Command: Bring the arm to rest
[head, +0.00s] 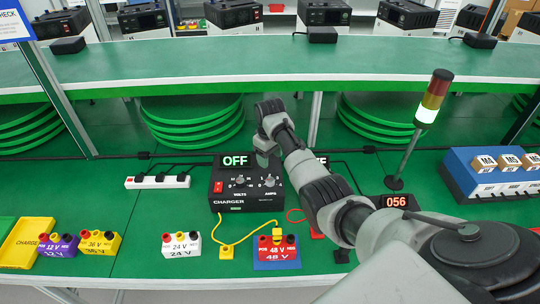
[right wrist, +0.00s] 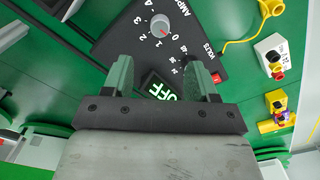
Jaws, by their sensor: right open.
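The black charger (head: 230,202) sits on the green table with a red switch, VOLTS and AMPS knobs, and an OFF display (head: 234,161) at its back. My right gripper (head: 264,158) is above the charger's back edge, beside the display. In the right wrist view its open, empty fingers (right wrist: 160,72) point towards the charger (right wrist: 125,30), with the OFF display (right wrist: 163,88) and a dial between and beyond them. I cannot tell whether they touch anything. My left gripper is not in view.
The red 48 V battery (head: 280,254) is on a blue pad, a yellow connector on it. White (head: 181,245), yellow (head: 100,243) and purple (head: 58,246) batteries stand left. The signal tower (head: 433,98) and blue rack (head: 470,185) stand right. A shelf edge (head: 250,80) crosses behind.

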